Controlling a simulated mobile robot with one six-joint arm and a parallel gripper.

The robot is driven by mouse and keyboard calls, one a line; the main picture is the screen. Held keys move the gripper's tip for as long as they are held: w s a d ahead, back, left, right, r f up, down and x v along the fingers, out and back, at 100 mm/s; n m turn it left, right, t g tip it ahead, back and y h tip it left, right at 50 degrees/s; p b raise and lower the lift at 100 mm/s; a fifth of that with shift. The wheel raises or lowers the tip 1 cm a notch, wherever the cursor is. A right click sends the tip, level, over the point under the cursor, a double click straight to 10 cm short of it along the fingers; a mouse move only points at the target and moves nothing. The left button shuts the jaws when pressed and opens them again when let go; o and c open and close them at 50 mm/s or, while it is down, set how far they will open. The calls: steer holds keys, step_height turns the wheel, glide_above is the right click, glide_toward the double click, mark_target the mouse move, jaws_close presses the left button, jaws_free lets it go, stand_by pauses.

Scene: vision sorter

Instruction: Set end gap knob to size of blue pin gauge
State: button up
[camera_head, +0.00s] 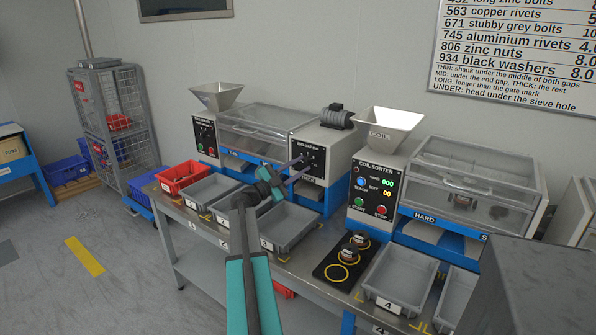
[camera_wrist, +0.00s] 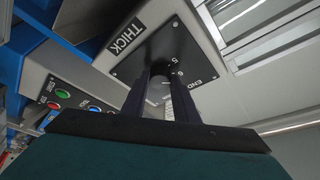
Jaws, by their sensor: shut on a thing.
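The end gap dial panel (camera_head: 309,155) is a black plate on the grey end housing of the left sorter. In the wrist view, the panel (camera_wrist: 192,64) shows "END" and the numbers 5 and 6 beside a dark round knob (camera_wrist: 162,70). My gripper (camera_head: 300,169) reaches the panel from the front left. In the wrist view, my gripper's two dark fingers (camera_wrist: 161,80) stand on either side of the knob and are shut on it. The fingers hide part of the knob and scale, so its exact setting cannot be read. I cannot make out a blue pin gauge.
Grey trays (camera_head: 290,226) and a red bin (camera_head: 182,177) line the bench below the left sorter. The coil sorter (camera_head: 372,188) stands to the right. A black mat (camera_head: 329,268) with two dark round pieces lies before it. A grey block fills the lower right.

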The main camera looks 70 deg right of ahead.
steer(key=shift+w+d+r, duration=0.1)
steer(key=shift+w, duration=0.25)
steer(key=o, duration=1)
steer(key=shift+o, duration=0.3)
steer(key=shift+s, duration=0.1)
steer(key=shift+f, duration=0.2)
steer(key=shift+w+a+f, duration=0.15)
steer(key=shift+w+a, duration=0.1)
steer(key=shift+a, duration=0.35)
steer(key=b+v, duration=0.1)
steer(key=v, duration=1.1)
steer(key=shift+a, duration=0.25)
steer(key=shift+w, duration=0.15)
